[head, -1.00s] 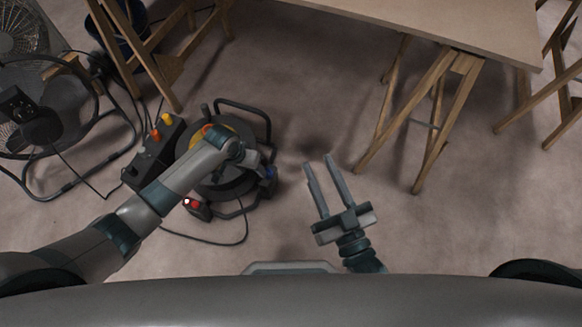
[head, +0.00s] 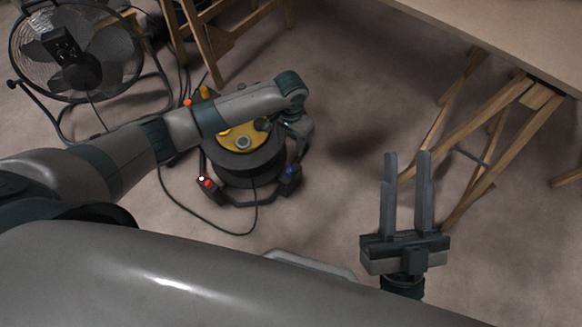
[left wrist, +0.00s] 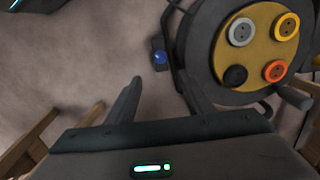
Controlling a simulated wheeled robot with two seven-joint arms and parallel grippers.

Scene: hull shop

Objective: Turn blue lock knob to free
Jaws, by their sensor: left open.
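The blue lock knob (head: 291,170) sits on a small dark block at the lower right of the cable reel (head: 245,168). In the left wrist view the blue knob (left wrist: 160,57) shows just beyond and between the fingertips, apart from them. My left gripper (left wrist: 159,75) is open and empty; in the head view its forearm crosses over the reel and the hand is mostly hidden. The reel's yellow face (left wrist: 258,52) carries several round sockets. My right gripper (head: 407,156) is open and empty above bare floor, to the right of the reel.
A red-buttoned box (head: 207,184) is at the reel's lower left, with a loose cable (head: 215,226) on the floor. A fan (head: 80,50) stands at the upper left. Wooden trestles (head: 500,140) and a tabletop (head: 500,30) are at the right. The floor between is clear.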

